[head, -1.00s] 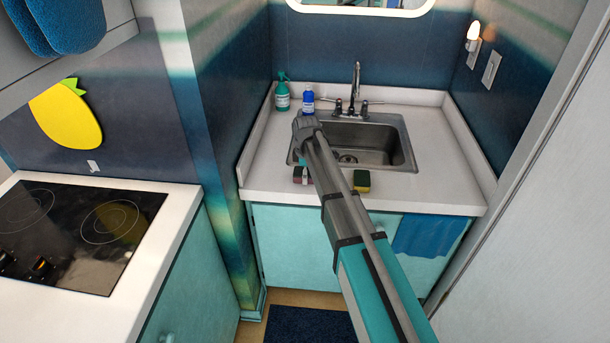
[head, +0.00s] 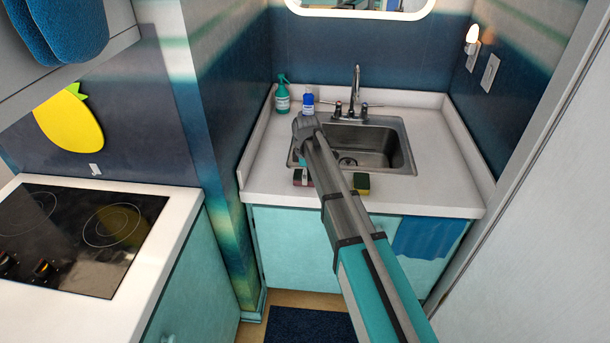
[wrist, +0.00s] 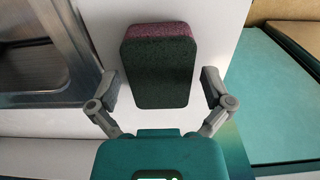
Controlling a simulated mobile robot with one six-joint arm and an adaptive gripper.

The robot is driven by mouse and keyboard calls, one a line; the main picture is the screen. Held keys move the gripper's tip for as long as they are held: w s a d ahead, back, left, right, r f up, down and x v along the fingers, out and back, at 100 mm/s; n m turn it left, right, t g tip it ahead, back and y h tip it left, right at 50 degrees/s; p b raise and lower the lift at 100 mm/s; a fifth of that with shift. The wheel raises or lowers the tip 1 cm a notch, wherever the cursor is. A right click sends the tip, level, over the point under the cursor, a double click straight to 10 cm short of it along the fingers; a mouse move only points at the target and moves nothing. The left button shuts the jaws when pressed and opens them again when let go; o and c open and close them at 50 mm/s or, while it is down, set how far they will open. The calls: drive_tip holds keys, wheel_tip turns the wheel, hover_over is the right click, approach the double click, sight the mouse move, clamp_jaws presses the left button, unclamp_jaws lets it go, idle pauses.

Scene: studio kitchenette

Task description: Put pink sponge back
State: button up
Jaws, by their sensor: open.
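The pink sponge (wrist: 157,68) has a dark green face and a pink layer along one end. It lies on the white counter and fills the space between my gripper's fingers in the wrist view. My gripper (wrist: 161,88) is open, with one finger on each side of the sponge and a visible gap at each side. In the head view the pink sponge (head: 298,177) shows small at the counter's front, left of my arm, partly hidden by it. My gripper's fingers are mostly hidden there behind the arm.
A green and yellow sponge (head: 362,183) lies on the counter (head: 440,190) right of my arm. The metal sink (head: 385,145) and faucet (head: 355,88) are behind. A green spray bottle (head: 282,98) and a blue bottle (head: 308,101) stand at the back left.

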wheel_tip(320, 180, up, 11)
drive_tip(key=p, duration=1)
drive_tip(key=shift+p, duration=0.3)
idle(0.5)
drive_tip(key=s+d+m, duration=1.7)
drive_tip(key=s+d, duration=0.5)
drive_tip(key=s, duration=0.4)
drive_tip(key=shift+d+m, duration=0.25)
drive_tip(key=shift+m, duration=0.05)
